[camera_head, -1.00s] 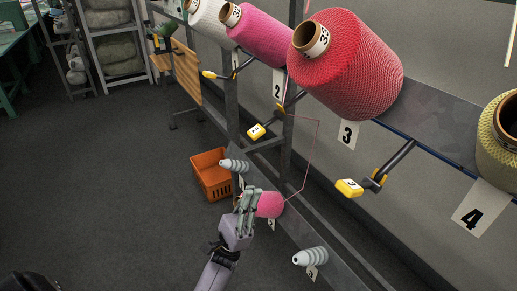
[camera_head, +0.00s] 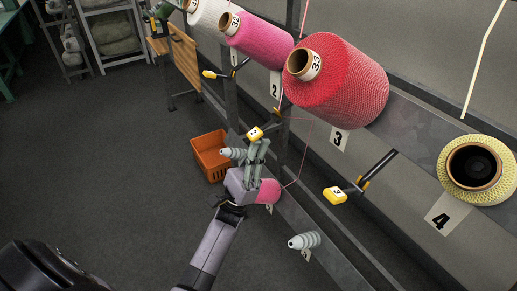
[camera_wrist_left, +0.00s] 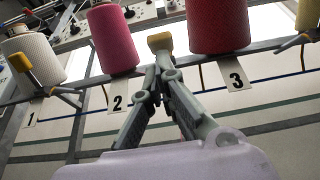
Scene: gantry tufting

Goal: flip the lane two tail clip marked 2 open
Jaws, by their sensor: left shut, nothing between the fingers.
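The lane two tail clip, a yellow tab marked 2 (camera_head: 255,133), stands on its arm below the pink cone (camera_head: 258,38) and the lane 2 card (camera_head: 275,86). My left gripper (camera_head: 258,146) is shut and empty, its fingertips just under the tab in the head view. In the left wrist view the shut fingertips (camera_wrist_left: 162,66) lie right below the yellow tab (camera_wrist_left: 160,42). I cannot tell whether they touch it. The fingers hide the tab's lower part and arm. My right gripper is not in view.
Yellow clips for lane 3 (camera_head: 335,195) and the lane to the left (camera_head: 209,74) flank it. A red cone (camera_head: 335,82) sits to the right. A pink cone (camera_head: 267,191) and grey spindles (camera_head: 304,241) are lower down. An orange crate (camera_head: 210,157) stands on the floor.

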